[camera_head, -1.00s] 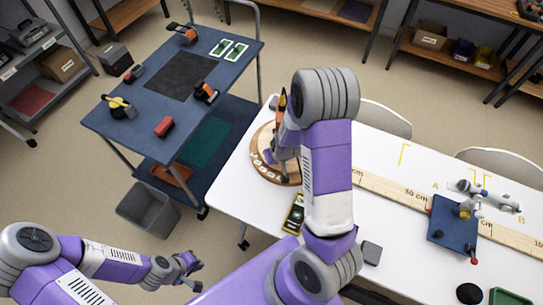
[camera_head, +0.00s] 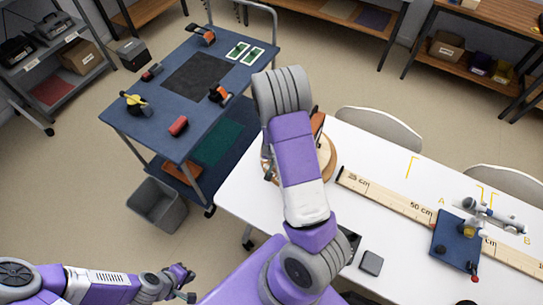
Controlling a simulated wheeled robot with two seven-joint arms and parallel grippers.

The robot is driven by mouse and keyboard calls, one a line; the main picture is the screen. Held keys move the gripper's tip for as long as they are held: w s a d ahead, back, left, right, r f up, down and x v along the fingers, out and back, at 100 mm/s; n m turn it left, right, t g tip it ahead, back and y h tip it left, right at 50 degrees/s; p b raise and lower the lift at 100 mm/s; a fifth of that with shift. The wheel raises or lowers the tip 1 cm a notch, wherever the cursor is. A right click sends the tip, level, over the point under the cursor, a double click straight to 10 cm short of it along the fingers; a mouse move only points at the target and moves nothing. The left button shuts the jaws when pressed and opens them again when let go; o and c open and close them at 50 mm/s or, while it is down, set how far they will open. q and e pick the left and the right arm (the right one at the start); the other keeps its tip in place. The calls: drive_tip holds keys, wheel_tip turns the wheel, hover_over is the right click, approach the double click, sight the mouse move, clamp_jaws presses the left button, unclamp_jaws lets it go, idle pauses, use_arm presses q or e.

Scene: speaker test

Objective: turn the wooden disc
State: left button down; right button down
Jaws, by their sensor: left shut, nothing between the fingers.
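The wooden disc (camera_head: 328,160) lies on the white table. My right arm crosses in front of it, so only its right edge shows clearly. An upright orange-brown piece (camera_head: 318,124) shows at the disc's far side, partly behind the arm. My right gripper (camera_head: 267,168) is at the disc's left side. It is mostly hidden by its own arm, and I cannot tell whether it touches the disc. My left gripper (camera_head: 184,283) is shut and empty at the lower left, low and away from the table.
A wooden ruler (camera_head: 385,198) lies right of the disc. A blue board (camera_head: 455,240) with a small grey device (camera_head: 490,214) is further right. A dark grey block (camera_head: 371,262) lies near the front. A blue trolley (camera_head: 165,130) and a grey bin (camera_head: 158,205) stand left.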

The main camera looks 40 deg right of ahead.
drive_tip(key=shift+w, duration=0.15)
idle(0.4)
drive_tip(key=c, duration=1.2)
unclamp_jaws()
drive_tip(key=shift+c, duration=0.2)
drive_tip(key=p+v, duration=0.3)
drive_tip(key=v, duration=0.4)
drive_tip(key=shift+r, duration=0.25)
drive_tip(key=shift+a, duration=0.15)
